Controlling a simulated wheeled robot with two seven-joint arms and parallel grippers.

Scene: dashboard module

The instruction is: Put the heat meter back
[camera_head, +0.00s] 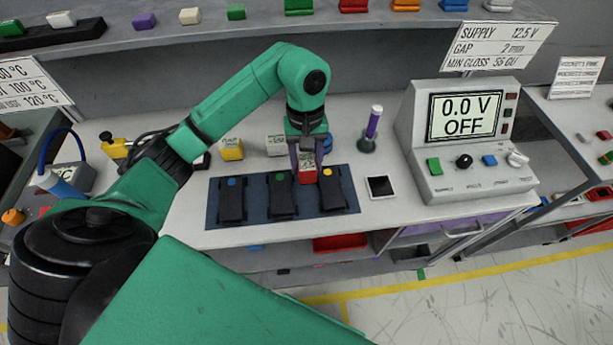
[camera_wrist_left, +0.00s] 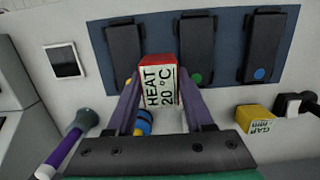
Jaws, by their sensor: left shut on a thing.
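The heat meter (camera_head: 307,170) is a small red block with a white label reading "HEAT 20 °C"; it also shows in the left wrist view (camera_wrist_left: 158,85). My left gripper (camera_head: 304,160) is shut on it, with its two purple-grey fingers (camera_wrist_left: 157,98) on either side of the label. In the head view the meter appears over the dark blue mat (camera_head: 241,217), between the black modules with the green dot (camera_head: 281,196) and the yellow dot (camera_head: 331,191). I cannot tell whether it touches anything below. My right gripper is not in view.
A third black module with a blue dot (camera_head: 231,199) lies on the mat. The yellow gap meter (camera_head: 231,150) stands behind the mat. A purple-handled tool stands in a holder (camera_head: 367,145). A dark-screened device (camera_head: 381,187) and the supply console (camera_head: 465,140) are to the right.

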